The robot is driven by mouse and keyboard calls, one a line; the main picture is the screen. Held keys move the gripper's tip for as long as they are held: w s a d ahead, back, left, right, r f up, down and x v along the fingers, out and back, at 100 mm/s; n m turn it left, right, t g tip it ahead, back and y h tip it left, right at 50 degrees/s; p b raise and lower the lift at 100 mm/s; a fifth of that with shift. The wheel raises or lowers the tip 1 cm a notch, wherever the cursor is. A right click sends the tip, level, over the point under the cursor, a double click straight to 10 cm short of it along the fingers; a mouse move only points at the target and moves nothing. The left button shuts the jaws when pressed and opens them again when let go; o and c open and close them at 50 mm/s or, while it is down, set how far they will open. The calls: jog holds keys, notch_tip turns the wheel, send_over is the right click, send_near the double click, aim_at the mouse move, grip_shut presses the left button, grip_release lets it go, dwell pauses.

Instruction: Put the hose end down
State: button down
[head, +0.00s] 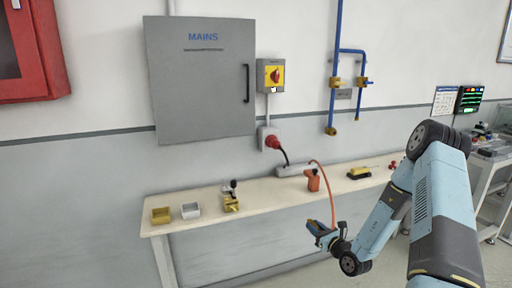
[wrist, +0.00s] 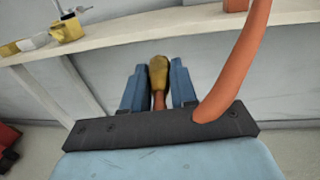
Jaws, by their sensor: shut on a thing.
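The hose is an orange line that runs from the grey block on the bench down to my gripper (head: 322,232). The end points away from the wrist. My gripper is in front of the bench (head: 262,199) and lower than its top, so the hose end is held in the air, clear of the bench.
Bare top shows between the fitting and the orange tool. Blue pipes (head: 333,100) hang on the wall above.

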jog(key=s+f+m+t+h, duration=0.2)
jog(key=s+f+m+h, duration=0.2)
jog(key=h, duration=0.4)
jog(key=shift+s+f+m, duration=0.3)
jog(key=shift+s+m, duration=0.5)
jog(key=shift+s, duration=0.15)
jog(key=shift+r, duration=0.15)
